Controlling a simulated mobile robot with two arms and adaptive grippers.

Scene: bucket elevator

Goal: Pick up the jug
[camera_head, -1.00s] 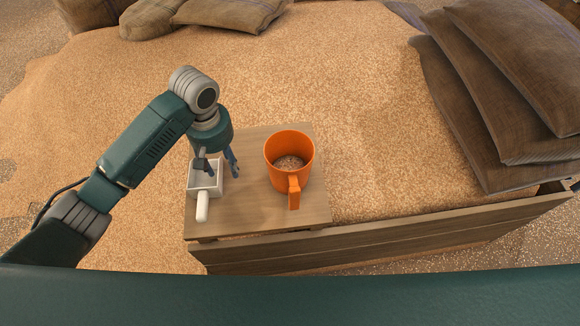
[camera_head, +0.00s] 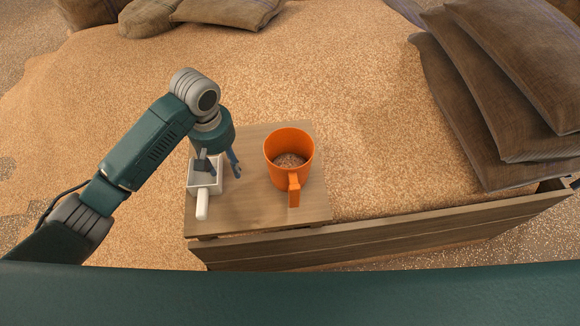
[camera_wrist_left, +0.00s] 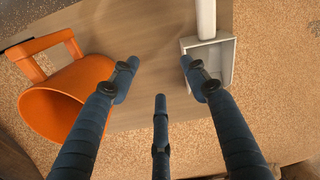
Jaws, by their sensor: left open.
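The orange jug (camera_head: 289,168) stands upright on a wooden board, its handle toward me and some grain inside. In the left wrist view the jug (camera_wrist_left: 62,98) is at the left, beside the gripper's fingers. My left gripper (camera_head: 222,167) is open and empty above the board, left of the jug and over the white scoop. In the wrist view its fingers (camera_wrist_left: 160,85) are spread apart with nothing between them. My right gripper is not in view.
A white scoop (camera_head: 203,205) with a handle lies left of the jug, and it also shows in the wrist view (camera_wrist_left: 213,58). The wooden board (camera_head: 255,210) has bare space between them. Grain spreads behind, and brown sacks (camera_head: 510,75) are stacked at the right.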

